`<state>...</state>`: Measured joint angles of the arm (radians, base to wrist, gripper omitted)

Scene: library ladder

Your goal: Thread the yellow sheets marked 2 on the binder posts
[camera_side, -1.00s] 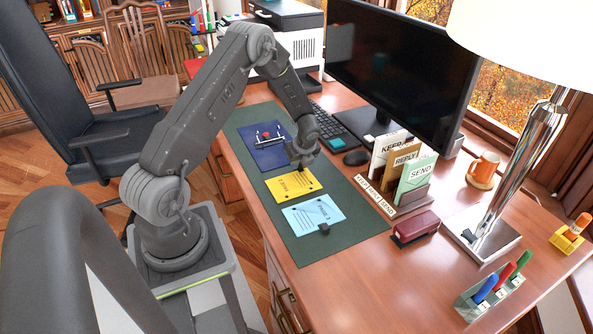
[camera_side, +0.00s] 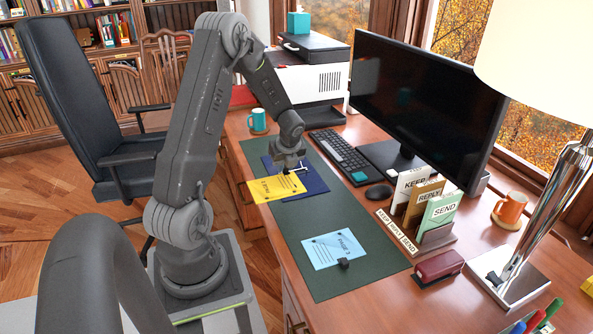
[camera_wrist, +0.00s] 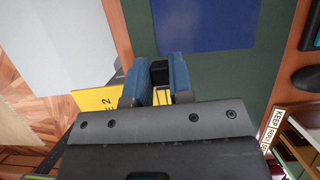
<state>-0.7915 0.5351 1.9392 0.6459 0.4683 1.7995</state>
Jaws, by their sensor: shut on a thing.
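The yellow sheets (camera_side: 272,188) are held by my gripper (camera_side: 291,167) at their edge nearest the monitor. They appear raised and partly in front of the dark blue binder (camera_side: 314,183). In the wrist view, my gripper (camera_wrist: 158,84) is shut on a black piece, with yellow showing below it. The "2" shows on the yellow sheets (camera_wrist: 96,99) left of the jaws. The dark blue binder (camera_wrist: 205,24) lies ahead of the jaws. A pale metal bar (camera_side: 301,168) shows beside the gripper over the binder. My gripper hides much of the post area, and no post tips are clear.
Light blue sheets (camera_side: 334,248) with a black clip (camera_side: 344,263) lie on the green mat (camera_side: 298,228). A keyboard (camera_side: 338,150), mouse (camera_side: 378,191), card holder (camera_side: 436,236) and maroon stapler (camera_side: 438,266) stand to the right. The mat's middle is clear.

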